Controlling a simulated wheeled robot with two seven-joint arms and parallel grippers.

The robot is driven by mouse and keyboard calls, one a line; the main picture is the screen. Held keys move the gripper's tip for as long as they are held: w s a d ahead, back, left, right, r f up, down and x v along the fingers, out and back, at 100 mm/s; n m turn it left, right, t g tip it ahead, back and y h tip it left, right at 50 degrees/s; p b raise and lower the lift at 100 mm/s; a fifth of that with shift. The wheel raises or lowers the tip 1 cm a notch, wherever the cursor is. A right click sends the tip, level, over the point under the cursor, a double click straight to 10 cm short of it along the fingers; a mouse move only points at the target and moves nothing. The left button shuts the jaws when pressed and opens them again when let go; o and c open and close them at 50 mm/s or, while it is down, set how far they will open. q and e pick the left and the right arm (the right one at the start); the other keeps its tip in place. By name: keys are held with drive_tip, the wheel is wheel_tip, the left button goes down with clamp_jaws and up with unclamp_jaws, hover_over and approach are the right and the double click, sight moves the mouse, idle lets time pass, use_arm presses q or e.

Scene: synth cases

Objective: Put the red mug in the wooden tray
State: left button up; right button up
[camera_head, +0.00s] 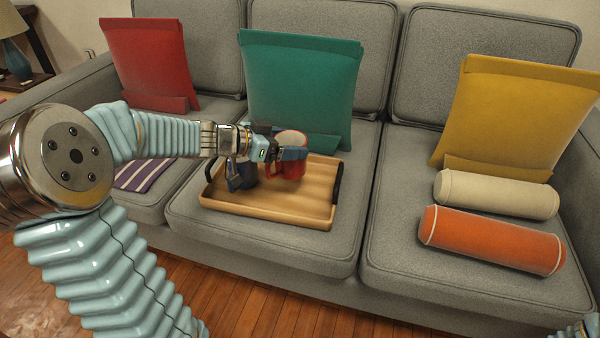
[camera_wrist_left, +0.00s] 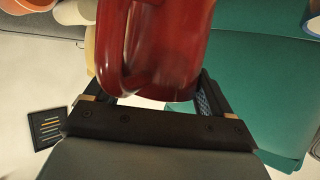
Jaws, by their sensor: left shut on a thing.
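The red mug (camera_head: 292,138) is between the fingers of my left gripper (camera_head: 285,154), which is shut on it. In the head view the mug appears over the back right part of the wooden tray (camera_head: 285,213); I cannot tell whether its base touches the tray. The tray lies on the middle sofa seat. My right gripper is out of view.
A dark blue, mug-like object (camera_head: 243,178) stands in the tray's left part, partly hidden by my gripper. A green cushion (camera_head: 300,85) leans behind the tray. Orange (camera_head: 490,240) and cream (camera_head: 495,195) bolsters lie on the right seat. The tray's front part is bare.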

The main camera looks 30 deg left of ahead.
sight(299, 163)
use_arm(q)
drive_tip(key=shift+w+d+f+b, duration=0.25)
drive_tip(key=shift+w+d+f, duration=0.1)
drive_tip(key=shift+f, duration=0.25)
drive_tip(key=shift+w+d+f+b, duration=0.2)
drive_tip(key=shift+w+d+f, duration=0.1)
drive_tip(key=shift+f, duration=0.25)
drive_tip(key=f+b, duration=0.2)
drive_tip(key=f, duration=0.1)
drive_tip(key=w+d+f+b, duration=0.1)
drive_tip(key=shift+f, duration=0.4)
drive_tip(key=shift+r, duration=0.1)
drive_tip(key=o, duration=1.1)
drive_tip(key=shift+s+a+r+p, duration=0.1)
drive_tip(key=shift+a+r+p, duration=0.05)
drive_tip(key=shift+p, duration=0.15)
drive_tip(key=p+v, duration=0.4)
drive_tip(key=v, duration=0.7)
drive_tip(key=shift+s, duration=0.1)
drive_tip(key=shift+s+a, duration=0.15)
drive_tip(key=shift+s, duration=0.1)
